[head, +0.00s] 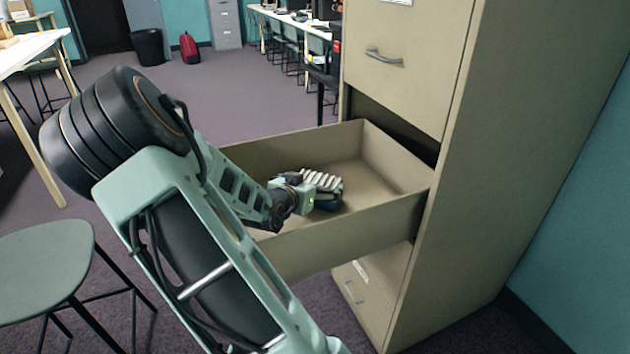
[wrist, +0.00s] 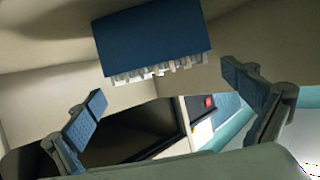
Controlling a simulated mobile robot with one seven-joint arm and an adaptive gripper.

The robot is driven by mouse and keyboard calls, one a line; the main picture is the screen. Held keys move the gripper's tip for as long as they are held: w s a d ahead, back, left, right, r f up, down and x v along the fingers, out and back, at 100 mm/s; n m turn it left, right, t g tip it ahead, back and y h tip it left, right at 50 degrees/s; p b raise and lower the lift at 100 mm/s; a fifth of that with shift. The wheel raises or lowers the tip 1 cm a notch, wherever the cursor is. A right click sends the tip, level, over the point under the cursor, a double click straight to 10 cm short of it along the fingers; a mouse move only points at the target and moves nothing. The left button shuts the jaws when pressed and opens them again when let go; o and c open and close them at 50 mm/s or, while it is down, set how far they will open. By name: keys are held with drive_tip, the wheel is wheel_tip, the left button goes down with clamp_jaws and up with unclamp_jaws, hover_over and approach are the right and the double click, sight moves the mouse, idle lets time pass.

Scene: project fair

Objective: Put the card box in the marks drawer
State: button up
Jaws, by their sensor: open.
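The card box (head: 328,197) is a small dark-blue box with a row of white cards. It is inside the open beige drawer (head: 350,243), right at the end of my gripper (head: 306,190). In the wrist view the blue box (wrist: 152,38) lies beyond my gripper (wrist: 166,88), between the lines of its two spread fingers, with clear space to each. My gripper is open and does not hold the box. My arm reaches over the drawer's near left side. The underside of the box is hidden, so its contact with the drawer floor cannot be seen.
The tall beige cabinet (head: 540,130) has a closed drawer (head: 400,30) above and another drawer front (head: 375,285) below. A green stool (head: 45,265) and a pale table (head: 30,45) stand at left. A bin (head: 147,47) and red bag (head: 189,48) are far back. Open floor lies behind.

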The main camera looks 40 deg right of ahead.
drive_tip(key=p+v, duration=0.1)
drive_tip(key=v, duration=0.4)
drive_tip(key=shift+s+a+r+p, duration=0.1)
drive_tip(key=shift+s+a+p, duration=0.05)
drive_tip(key=shift+a+p, duration=0.2)
